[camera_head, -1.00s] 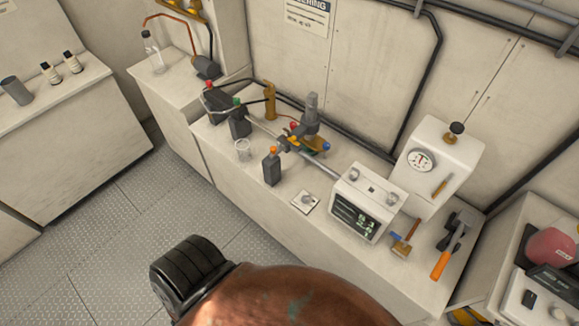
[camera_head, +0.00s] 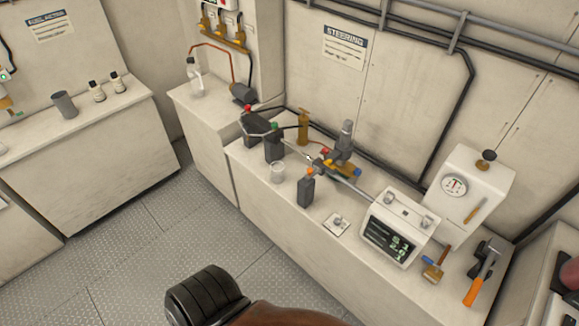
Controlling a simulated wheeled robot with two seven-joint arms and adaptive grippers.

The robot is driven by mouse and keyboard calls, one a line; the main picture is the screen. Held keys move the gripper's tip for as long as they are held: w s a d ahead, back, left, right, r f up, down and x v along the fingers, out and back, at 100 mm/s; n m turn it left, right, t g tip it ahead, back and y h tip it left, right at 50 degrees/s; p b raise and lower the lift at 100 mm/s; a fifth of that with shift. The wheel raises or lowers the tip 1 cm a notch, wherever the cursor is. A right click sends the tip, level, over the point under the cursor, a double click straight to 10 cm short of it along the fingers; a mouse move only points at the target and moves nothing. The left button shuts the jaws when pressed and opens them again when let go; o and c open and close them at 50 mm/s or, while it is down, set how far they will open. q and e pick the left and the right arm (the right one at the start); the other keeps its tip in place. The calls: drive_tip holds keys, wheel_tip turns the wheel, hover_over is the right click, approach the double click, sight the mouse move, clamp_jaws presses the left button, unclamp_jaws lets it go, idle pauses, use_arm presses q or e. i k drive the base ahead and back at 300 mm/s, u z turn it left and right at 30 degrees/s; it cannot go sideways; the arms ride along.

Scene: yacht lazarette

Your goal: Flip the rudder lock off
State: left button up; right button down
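No part is plainly labelled as the rudder lock, so I cannot tell which it is. On the long bench (camera_head: 268,205), a small square plate with a grey knob or lever (camera_head: 337,225) lies left of the white display box. Behind it, the steering linkage (camera_head: 335,165) has a metal rod, a grey upright cylinder and yellow, red and blue parts. The lever's exact position is too small to read. Neither gripper is in view; a black ribbed and brown part, perhaps of my arm, shows at the bottom edge.
The white display box (camera_head: 391,236) and gauge box (camera_head: 468,187) stand on the bench's right part, near an orange-handled hammer (camera_head: 480,277). The metal floor (camera_head: 130,255) in front is clear.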

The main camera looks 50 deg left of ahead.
sight(311, 172)
drive_tip(key=u, duration=0.9)
drive_tip(key=i, duration=0.8)
drive_tip(key=u, duration=0.8)
